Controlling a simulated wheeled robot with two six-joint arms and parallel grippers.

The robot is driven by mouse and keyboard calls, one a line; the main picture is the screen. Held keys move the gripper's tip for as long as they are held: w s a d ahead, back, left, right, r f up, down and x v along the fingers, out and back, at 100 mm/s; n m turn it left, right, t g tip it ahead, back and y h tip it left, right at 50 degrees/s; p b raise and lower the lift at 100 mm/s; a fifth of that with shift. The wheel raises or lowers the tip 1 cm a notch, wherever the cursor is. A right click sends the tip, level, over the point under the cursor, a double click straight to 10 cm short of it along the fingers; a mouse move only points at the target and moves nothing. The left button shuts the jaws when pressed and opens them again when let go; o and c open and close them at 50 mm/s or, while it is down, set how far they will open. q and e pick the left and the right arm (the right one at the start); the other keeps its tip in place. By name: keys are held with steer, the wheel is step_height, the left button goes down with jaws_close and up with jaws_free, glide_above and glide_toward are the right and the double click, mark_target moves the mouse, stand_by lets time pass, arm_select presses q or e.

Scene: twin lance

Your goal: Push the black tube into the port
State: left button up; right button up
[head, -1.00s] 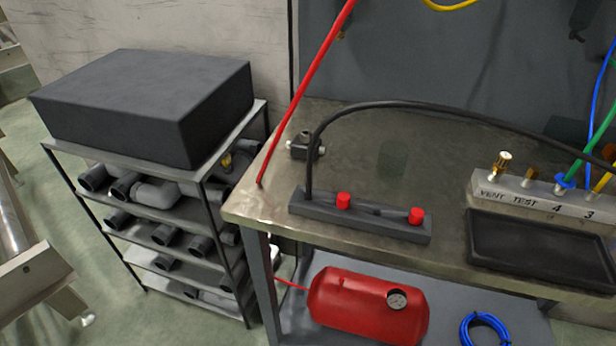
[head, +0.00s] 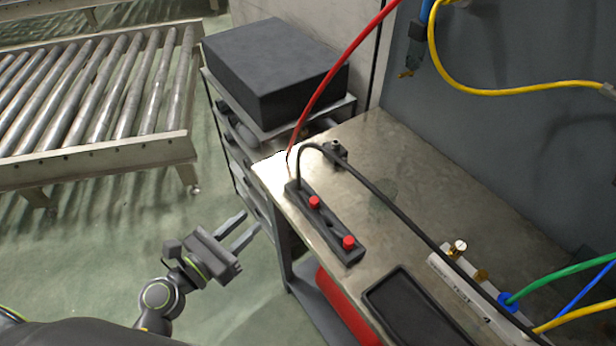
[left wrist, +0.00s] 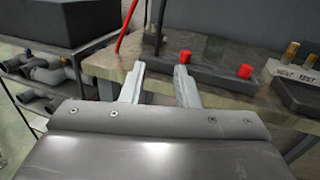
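The black tube (head: 385,200) rises from the far end of a black block (head: 325,228) with two red caps, arches over, and runs down right across the bench past a pale port strip (head: 452,283). The strip carries brass fittings (head: 459,246) and a blue-collared fitting with a green tube. Which port is meant I cannot tell. My left gripper (head: 250,221) is open and empty, left of the bench edge, apart from the tube. In the left wrist view its spread fingers (left wrist: 160,68) point toward the black block (left wrist: 212,76). My right gripper is not in view.
The metal bench (head: 375,140) holds a dark tray (head: 412,310). A red hose (head: 340,65) slants at the bench's far corner. A shelf with a dark box (head: 275,75) stands behind. A roller conveyor (head: 95,100) is at left, with open floor before it.

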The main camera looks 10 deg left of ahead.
mark_target(299, 176)
arm_select(q)
steer(key=p+x, duration=0.4)
steer(key=x, duration=0.8)
steer(key=shift+w+r, duration=0.1)
steer(key=shift+w, duration=0.25)
steer(key=shift+m, duration=0.3)
steer(key=shift+p+x, duration=0.75)
steer(key=shift+x, duration=1.6)
steer(key=shift+c, duration=0.5)
jaws_close()
